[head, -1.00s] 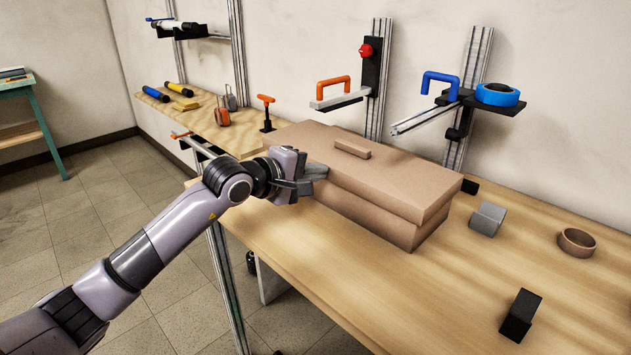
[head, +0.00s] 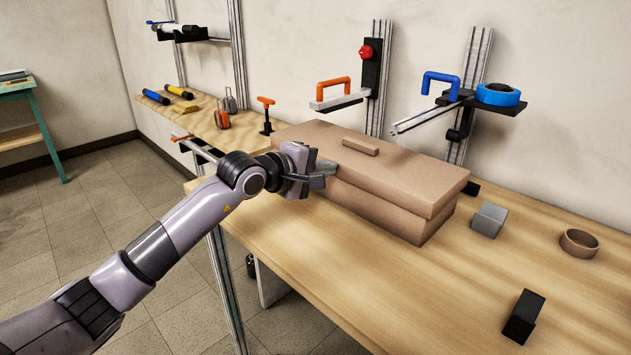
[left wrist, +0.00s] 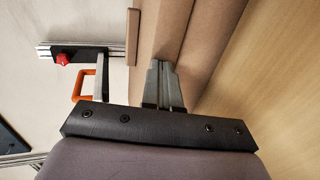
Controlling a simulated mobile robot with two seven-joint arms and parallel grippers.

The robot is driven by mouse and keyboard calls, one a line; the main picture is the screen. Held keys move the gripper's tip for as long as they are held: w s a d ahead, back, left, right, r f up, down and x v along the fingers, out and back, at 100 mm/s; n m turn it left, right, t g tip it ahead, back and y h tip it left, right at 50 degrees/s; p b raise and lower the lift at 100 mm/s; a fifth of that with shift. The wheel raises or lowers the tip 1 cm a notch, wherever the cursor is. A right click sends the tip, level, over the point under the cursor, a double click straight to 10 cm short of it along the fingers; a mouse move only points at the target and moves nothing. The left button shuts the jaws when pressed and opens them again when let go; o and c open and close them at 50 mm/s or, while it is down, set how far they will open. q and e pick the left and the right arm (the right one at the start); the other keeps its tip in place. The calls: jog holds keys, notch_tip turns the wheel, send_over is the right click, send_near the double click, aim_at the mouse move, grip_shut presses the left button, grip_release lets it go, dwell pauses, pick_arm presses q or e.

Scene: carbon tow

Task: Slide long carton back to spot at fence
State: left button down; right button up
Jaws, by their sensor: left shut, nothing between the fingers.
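The long carton (head: 395,181) is a brown lidded box lying on the wooden bench, with a small raised brown block on its lid. In the left wrist view the carton (left wrist: 208,40) runs up from the fingertips. My left gripper (head: 326,170) is shut and empty, with its fingertips at the carton's near-left side. In the left wrist view the closed fingers (left wrist: 163,75) reach the carton's side; I cannot tell how firmly they touch. A fence cannot be made out clearly; a black block (head: 471,188) sits at the carton's far right end. My right gripper is not in view.
A grey block (head: 488,220), a brown ring (head: 579,243) and a black block (head: 522,316) stand on the bench to the right. Wall posts carry an orange-handled clamp (head: 333,88) and a blue tape roll (head: 498,94) behind. The bench front is clear.

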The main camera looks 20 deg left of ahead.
aim_at(338, 160)
pick_arm(q)
jog(key=shift+w, duration=0.1)
jog(key=shift+w+d+b, duration=0.4)
jog(key=shift+w, duration=0.5)
jog(key=shift+w+d+b, duration=0.4)
jog(key=shift+w, duration=0.55)
jog(key=shift+w+d+b, duration=0.35)
jog(key=shift+w+b, duration=0.05)
jog(key=shift+w, duration=0.5)
jog(key=shift+w+d+b, duration=0.4)
jog(key=shift+w, duration=0.45)
